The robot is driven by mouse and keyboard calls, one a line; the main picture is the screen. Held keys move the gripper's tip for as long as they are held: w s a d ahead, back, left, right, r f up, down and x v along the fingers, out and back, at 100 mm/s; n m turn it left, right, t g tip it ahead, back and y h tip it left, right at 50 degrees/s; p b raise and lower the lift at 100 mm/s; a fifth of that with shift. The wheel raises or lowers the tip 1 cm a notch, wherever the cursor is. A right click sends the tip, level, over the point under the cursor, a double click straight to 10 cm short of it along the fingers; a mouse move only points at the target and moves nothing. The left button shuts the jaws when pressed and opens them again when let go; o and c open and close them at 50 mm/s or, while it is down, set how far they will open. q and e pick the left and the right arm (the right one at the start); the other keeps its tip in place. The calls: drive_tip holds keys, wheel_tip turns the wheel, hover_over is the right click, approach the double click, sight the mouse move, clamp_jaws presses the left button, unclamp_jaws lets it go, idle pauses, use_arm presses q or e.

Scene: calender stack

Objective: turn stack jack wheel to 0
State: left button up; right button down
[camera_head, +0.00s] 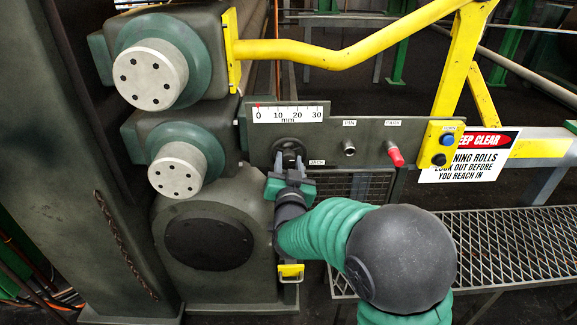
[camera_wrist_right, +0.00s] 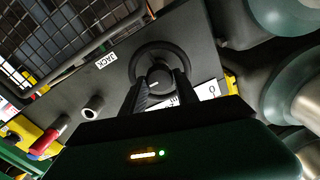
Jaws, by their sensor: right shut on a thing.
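The jack wheel (camera_head: 289,147) is a small dark round handwheel on the grey panel, above the JACK label (camera_head: 317,162). My right gripper (camera_head: 289,163) is at the wheel and shut on it, covering its lower part. In the right wrist view, the fingers of my right gripper (camera_wrist_right: 159,88) close on the hub of the wheel (camera_wrist_right: 160,58), inside its dark ring. The mm scale (camera_head: 288,113) above the wheel is marked 0, 10, 20, 30. A red pointer (camera_head: 258,105) stands at the 0 mark. My left gripper is not in view.
Right of the wheel are the PIN knob (camera_head: 348,148) and the red-tipped PARK knob (camera_head: 395,155). A yellow button box (camera_head: 440,145) and warning sign (camera_head: 470,155) stand further right. Roller ends (camera_head: 152,75) are at left. A yellow rail (camera_head: 330,50) crosses above.

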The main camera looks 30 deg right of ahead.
drive_tip(key=shift+f, duration=0.1)
idle(0.3)
drive_tip(key=c, duration=0.9)
unclamp_jaws()
